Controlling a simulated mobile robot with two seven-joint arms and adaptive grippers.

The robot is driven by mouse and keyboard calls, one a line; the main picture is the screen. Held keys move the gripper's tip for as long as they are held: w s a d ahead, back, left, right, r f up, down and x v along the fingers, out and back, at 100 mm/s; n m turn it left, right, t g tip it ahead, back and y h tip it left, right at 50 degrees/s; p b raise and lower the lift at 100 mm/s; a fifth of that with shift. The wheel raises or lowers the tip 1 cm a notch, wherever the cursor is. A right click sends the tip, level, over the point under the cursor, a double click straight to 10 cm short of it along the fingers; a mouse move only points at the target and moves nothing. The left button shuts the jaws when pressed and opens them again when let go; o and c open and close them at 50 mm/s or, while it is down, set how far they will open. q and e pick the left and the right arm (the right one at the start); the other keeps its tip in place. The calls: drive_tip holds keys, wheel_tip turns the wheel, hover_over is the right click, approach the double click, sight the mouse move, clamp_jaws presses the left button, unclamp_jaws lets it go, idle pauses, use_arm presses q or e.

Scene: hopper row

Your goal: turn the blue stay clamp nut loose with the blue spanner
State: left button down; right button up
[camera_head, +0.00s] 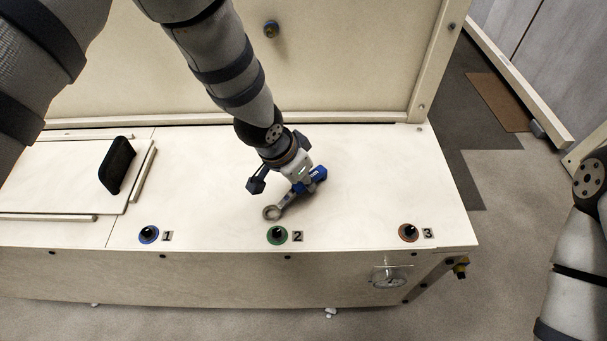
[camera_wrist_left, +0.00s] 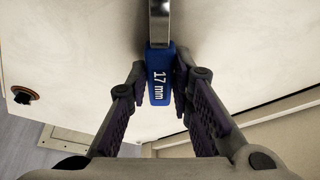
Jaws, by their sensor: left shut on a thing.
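The blue spanner (camera_head: 312,180) is in my left gripper (camera_head: 300,182), above the pale bench top. Its steel ring end (camera_head: 271,212) points down-left in the head view, behind the green-ringed fitting. In the left wrist view, my left gripper (camera_wrist_left: 162,88) is shut on its blue handle (camera_wrist_left: 159,80), marked 17 mm. The steel shaft runs out of the top of that view, so the ring end is hidden there. A blue-ringed dark fitting (camera_head: 149,234) marked 1 sits at the front left, apart from the spanner. I cannot tell for certain that it is the clamp nut. My right gripper is out of view.
A green-ringed fitting (camera_head: 277,235) marked 2 and an orange-ringed one (camera_head: 408,233) marked 3 share the front edge. A black handle (camera_head: 117,165) stands on a panel at left. A gauge (camera_head: 388,277) is on the front face. An upright panel (camera_head: 340,60) closes the back.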

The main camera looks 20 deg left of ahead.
use_arm(q)
drive_tip(key=c, duration=1.3)
unclamp_jaws()
drive_tip(key=shift+c, duration=0.2)
drive_tip(key=v, duration=1.2)
drive_tip(key=shift+s+f, duration=0.1)
drive_tip(key=shift+s, duration=0.05)
